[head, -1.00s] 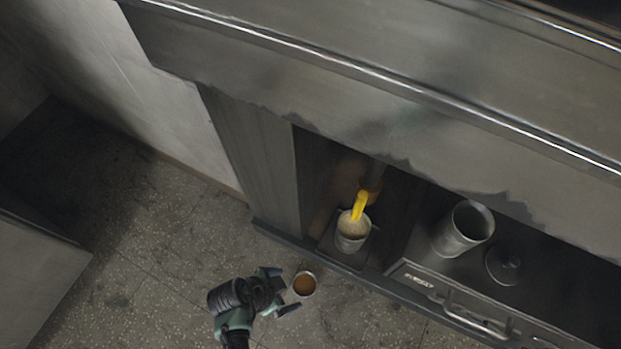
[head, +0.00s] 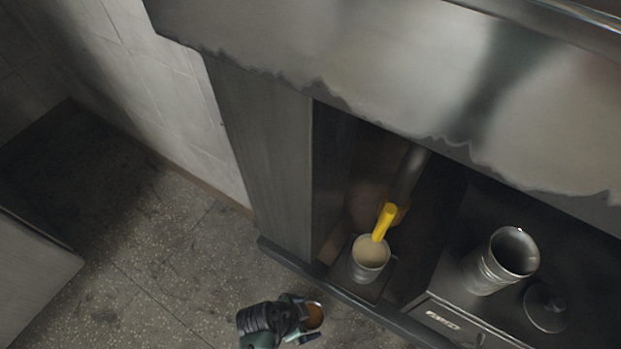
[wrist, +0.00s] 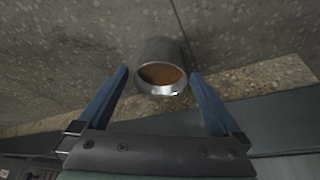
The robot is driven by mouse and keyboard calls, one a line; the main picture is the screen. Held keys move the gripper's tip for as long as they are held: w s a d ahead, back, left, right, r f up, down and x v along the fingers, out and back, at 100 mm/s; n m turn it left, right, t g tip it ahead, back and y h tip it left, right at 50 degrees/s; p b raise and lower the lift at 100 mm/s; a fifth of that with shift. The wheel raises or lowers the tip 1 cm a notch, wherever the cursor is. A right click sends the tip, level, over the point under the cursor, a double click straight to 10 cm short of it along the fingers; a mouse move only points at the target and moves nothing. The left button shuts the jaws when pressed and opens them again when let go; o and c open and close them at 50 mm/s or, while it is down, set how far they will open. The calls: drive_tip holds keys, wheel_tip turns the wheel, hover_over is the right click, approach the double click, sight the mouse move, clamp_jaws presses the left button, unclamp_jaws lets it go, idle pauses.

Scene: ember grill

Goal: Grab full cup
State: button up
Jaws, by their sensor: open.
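A metal cup (head: 370,268) stands upright on a small ledge under the yellow spout in the recess. It looks filled with something pale close to its rim. A second metal cup (head: 313,316) with a brown inside is at my gripper (head: 305,317). In the wrist view this second cup (wrist: 161,84) lies between the two blue fingertips (wrist: 158,76), with a gap on each side. The fingers are spread and do not visibly touch it. I cannot tell what bears this cup or whether the brown is its contents.
The yellow spout (head: 385,222) comes down over the first cup. A larger metal pot (head: 504,262) and a round lid (head: 545,308) rest on the dark surface at the right. A metal hood overhangs the recess. Open floor (head: 150,260) lies to the left.

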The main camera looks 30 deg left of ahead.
sight(317, 316)
drive_tip(key=b+x, duration=0.2)
drive_tip(key=x, duration=0.1)
drive_tip(key=shift+w+f, duration=0.1)
drive_tip(key=c, duration=1.3)
drive_tip(key=shift+c, duration=0.2)
